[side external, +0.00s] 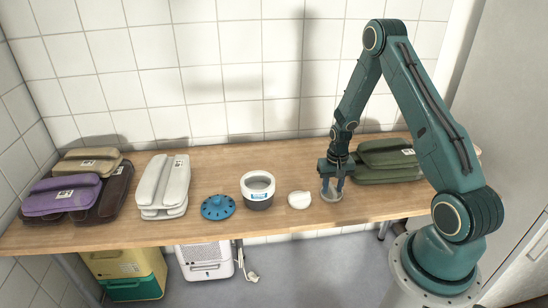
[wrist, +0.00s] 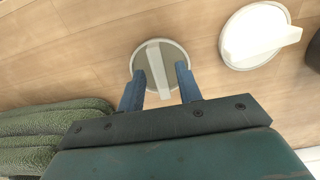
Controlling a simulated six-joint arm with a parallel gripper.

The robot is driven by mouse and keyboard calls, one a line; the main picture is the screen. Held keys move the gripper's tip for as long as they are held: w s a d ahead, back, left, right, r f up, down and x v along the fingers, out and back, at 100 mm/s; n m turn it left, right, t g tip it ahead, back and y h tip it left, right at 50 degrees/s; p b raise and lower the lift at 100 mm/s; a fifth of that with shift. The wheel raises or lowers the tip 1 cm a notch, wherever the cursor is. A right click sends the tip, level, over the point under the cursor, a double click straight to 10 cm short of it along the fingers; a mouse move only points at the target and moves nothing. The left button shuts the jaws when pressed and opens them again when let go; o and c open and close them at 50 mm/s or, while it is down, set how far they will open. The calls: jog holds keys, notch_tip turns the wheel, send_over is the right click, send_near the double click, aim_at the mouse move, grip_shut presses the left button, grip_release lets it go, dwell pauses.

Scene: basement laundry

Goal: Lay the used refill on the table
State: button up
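A grey disc with a pale raised grip bar, which looks like the used refill (wrist: 159,58), lies flat on the wooden table (side external: 230,165). It also shows under my gripper in the side view (side external: 331,196). My gripper (wrist: 160,78) points down over it, with one finger on each side of the bar. Gaps show between the bar and both fingers, so the gripper is open. A cleaner white disc with a similar bar (wrist: 252,38) lies apart from it, to its left in the side view (side external: 299,200).
A white and grey round tub (side external: 258,203) stands open beside a blue slotted lid (side external: 217,207). Folded green fabric (side external: 388,161) lies close behind my gripper. White (side external: 162,186) and purple (side external: 62,197) bundles occupy the left. Bare table lies behind the tub.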

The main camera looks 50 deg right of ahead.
aim_at(331, 189)
notch_tip(331, 189, up, 12)
dwell(0.7)
dwell(0.5)
jog(key=s+a+r+n+t, duration=0.2)
jog(key=a+r+n, duration=0.2)
jog(key=a+r, duration=1.2)
jog(key=s+a+r+n+t, duration=0.1)
jog(key=s+a+r+n, duration=0.1)
jog(key=s+a+r, duration=0.2)
jog(key=s+a+r+n+t, duration=0.2)
jog(key=s+a+r, duration=0.3)
jog(key=s, duration=0.5)
jog(key=shift+r+n+t, duration=0.15)
jog(key=shift+n+t, duration=0.15)
jog(key=shift+n, duration=0.2)
